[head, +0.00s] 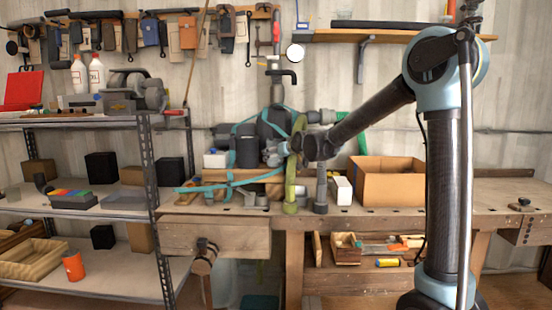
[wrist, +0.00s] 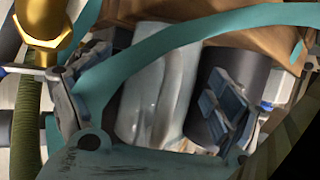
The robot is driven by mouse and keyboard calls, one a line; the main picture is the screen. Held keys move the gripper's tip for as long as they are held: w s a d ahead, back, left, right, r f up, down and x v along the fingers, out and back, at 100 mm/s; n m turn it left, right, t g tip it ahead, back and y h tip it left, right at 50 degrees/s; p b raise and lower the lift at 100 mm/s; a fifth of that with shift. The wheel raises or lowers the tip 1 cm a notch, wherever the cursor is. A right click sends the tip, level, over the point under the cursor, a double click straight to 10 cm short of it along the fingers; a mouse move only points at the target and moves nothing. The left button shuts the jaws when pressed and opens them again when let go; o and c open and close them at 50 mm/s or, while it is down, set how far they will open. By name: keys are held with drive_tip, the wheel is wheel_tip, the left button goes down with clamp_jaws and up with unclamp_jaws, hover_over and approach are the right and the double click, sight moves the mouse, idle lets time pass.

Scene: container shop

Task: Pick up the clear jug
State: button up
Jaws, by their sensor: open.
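The clear jug (wrist: 158,85) shows in the wrist view as a pale, see-through, upright-sided body near the middle. My gripper (wrist: 150,108) is open, with one finger to the left of the jug and the other, with its ridged pad, to the right. The jug appears between the fingers; I cannot tell whether either touches it. The jug's lower part is hidden by the gripper, and a teal strap (wrist: 185,38) crosses in front of its top. In the head view my arm reaches to the cluttered middle of the workbench (head: 480,190); I cannot make out the jug there.
A dark cylinder (wrist: 237,72) stands right of the jug, partly behind the right finger; a dark cylinder (head: 247,152) also shows on the bench. A green hose (wrist: 28,125) and brass fitting (wrist: 42,25) are close on the left. An open cardboard box (head: 388,186) sits farther right.

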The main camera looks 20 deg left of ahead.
drive_tip(key=shift+w+a+f, duration=0.3)
drive_tip(key=shift+w+a, duration=0.15)
drive_tip(key=shift+w, duration=0.05)
drive_tip(key=c, duration=1.3)
